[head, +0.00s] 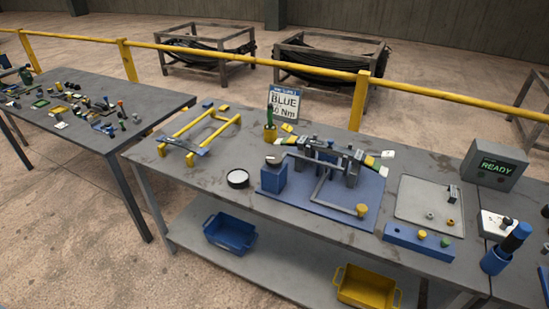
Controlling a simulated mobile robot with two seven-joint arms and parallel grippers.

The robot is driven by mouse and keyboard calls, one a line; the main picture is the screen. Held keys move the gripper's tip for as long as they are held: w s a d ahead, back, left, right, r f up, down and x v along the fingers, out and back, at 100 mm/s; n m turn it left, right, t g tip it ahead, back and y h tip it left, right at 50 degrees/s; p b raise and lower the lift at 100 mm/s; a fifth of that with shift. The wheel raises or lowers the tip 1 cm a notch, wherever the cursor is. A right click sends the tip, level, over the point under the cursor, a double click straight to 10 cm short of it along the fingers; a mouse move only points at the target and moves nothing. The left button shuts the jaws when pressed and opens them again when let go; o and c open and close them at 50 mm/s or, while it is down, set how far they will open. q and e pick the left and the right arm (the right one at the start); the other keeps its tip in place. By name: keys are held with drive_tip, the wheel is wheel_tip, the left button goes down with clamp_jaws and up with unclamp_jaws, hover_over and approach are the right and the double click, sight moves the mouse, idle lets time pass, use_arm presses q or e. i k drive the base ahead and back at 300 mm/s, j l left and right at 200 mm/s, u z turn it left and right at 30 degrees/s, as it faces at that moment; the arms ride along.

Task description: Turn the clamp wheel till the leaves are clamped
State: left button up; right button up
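A blue-based fixture (345,211) stands on the grey workbench in the head view. Dark leaves (325,152) lie across its back part, held among upright grey blocks, with coloured pieces at both ends. I cannot tell whether they are pressed tight. A round, pale-topped knob (273,159) sits on a blue block at the fixture's left; it may be the clamp wheel. A yellow knob (362,211) is at the fixture's front right, by a grey bar frame (322,187). Neither of my grippers shows in this view.
A yellow stand (203,133) and round dish (238,179) lie left of the fixture. A grey tray (425,217), blue block (405,239) and READY display (495,166) are right. A BLUE sign (285,106) stands behind. Bins (229,233) sit on the lower shelf.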

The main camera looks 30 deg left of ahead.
sight(273, 160)
drive_tip(key=u, duration=0.65)
drive_tip(key=i+j+u, duration=0.1)
drive_tip(key=u, duration=0.25)
drive_tip(key=i+j+u, duration=0.15)
drive_tip(key=u, duration=0.15)
drive_tip(key=i+j+u, duration=0.15)
drive_tip(key=u, duration=0.2)
